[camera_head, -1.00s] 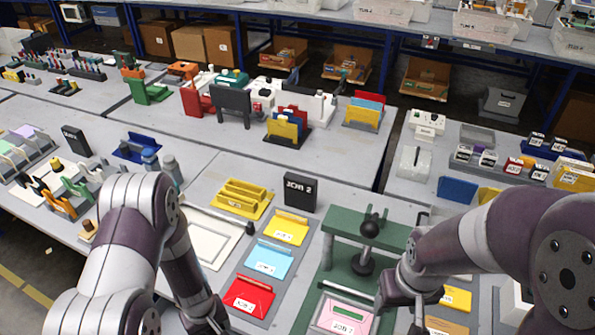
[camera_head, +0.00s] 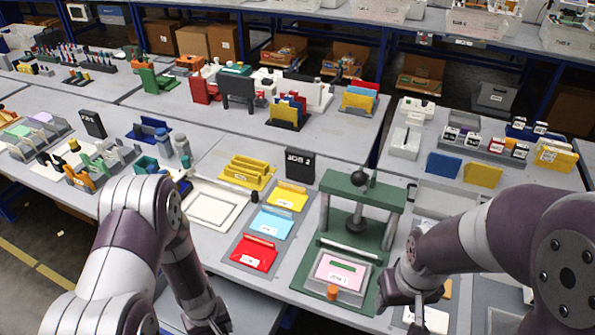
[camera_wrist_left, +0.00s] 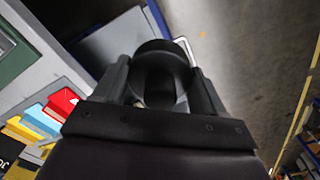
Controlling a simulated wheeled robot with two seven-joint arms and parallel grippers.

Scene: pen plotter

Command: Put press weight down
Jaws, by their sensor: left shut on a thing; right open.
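My left gripper (camera_wrist_left: 162,85) is shut on a dark, round, thick-rimmed thing (camera_wrist_left: 157,62) that looks like the press weight. In the head view my left gripper (camera_head: 210,328) is at the bottom edge, mostly cut off, and its load is not visible there. The green press (camera_head: 391,200) stands to its right, with a black knob on top and a dark disc on its post (camera_head: 356,222). A pink job piece (camera_head: 338,271) with a green strip lies in the press's front tray, behind an orange knob (camera_head: 333,292). My right gripper (camera_head: 418,318) is open and empty, right of the tray.
Red (camera_head: 253,255), blue (camera_head: 270,225) and yellow (camera_head: 288,197) folders lie on a grey board left of the press. The left wrist view shows floor beyond the table edge.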

